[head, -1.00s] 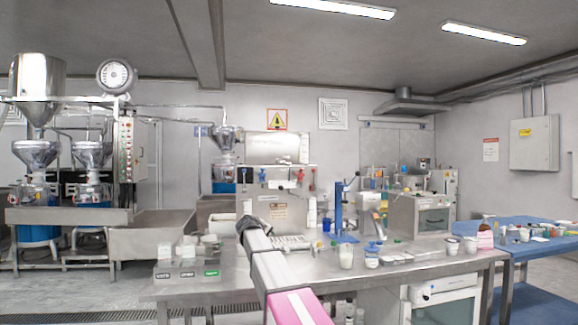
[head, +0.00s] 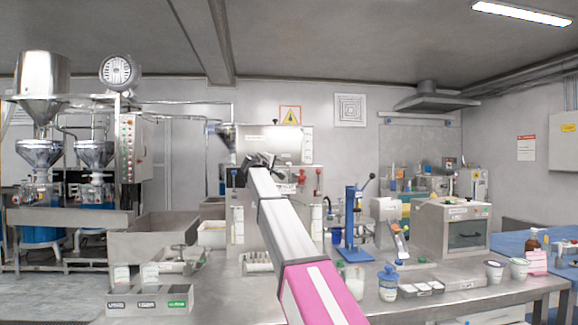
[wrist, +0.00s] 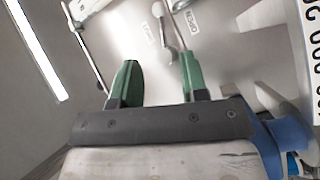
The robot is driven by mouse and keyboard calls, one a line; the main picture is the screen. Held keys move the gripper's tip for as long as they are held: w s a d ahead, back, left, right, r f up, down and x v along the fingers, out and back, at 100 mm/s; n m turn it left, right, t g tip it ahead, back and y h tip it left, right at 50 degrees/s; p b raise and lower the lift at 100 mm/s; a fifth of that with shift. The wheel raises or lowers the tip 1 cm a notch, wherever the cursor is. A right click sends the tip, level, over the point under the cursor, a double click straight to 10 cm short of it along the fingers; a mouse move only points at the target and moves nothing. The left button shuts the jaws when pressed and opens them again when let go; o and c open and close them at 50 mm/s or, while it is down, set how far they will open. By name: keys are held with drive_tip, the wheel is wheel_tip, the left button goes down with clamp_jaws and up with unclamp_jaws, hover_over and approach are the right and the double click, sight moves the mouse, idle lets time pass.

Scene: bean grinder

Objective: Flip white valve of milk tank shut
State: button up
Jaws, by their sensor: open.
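The milk tank appears to be the metal cylinder (head: 280,145) on the steel cabinet behind my arm in the head view. My gripper (head: 258,162) is up against the front of this machine in that view, and its fingers are hard to make out. In the wrist view my gripper (wrist: 157,78) shows two green fingers spread apart with nothing between them. A small white lever, likely the white valve (wrist: 168,32), lies ahead of the fingertips, nearer the right one. I cannot tell whether they touch. In the head view my arm hides this valve.
A labelled tray (head: 150,300) sits front left.

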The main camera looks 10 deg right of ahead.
drive_tip(key=x, duration=1)
drive_tip(key=shift+w+d, duration=0.15)
drive_tip(key=shift+w, duration=0.1)
clamp_jaws()
